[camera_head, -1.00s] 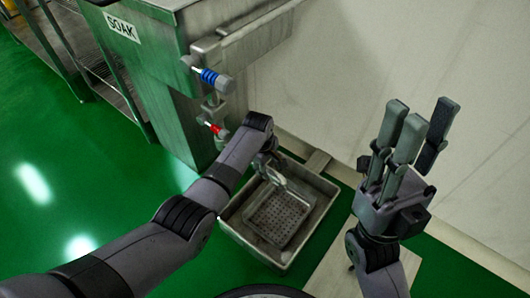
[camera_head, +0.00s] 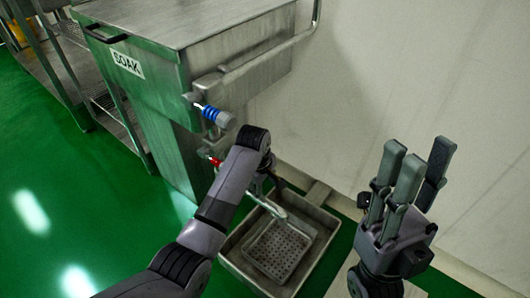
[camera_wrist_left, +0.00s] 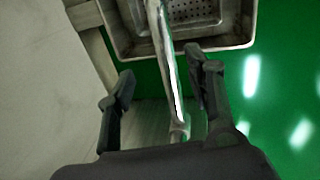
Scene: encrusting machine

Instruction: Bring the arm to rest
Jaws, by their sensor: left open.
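My left arm (camera_head: 220,205) reaches in from the lower left to a point beside the taps, over the basin's near-left side. My left gripper is mostly hidden behind its own wrist in the head view. In the left wrist view it (camera_wrist_left: 160,90) is open, with its two dark fingers apart. A metal spout (camera_wrist_left: 165,60) shows in the gap between the fingers; I cannot tell its depth relative to them. My right gripper (camera_head: 412,170) is raised at the right, fingers up, open and empty.
A metal soak tank (camera_head: 150,115) stands at the back left with a blue-ringed tap (camera_head: 213,115) and a red tap (camera_head: 214,161). A metal basin (camera_head: 232,255) with a perforated tray (camera_head: 277,252) sits on the floor below. A pale wall (camera_head: 400,70) is behind. Green floor at left is clear.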

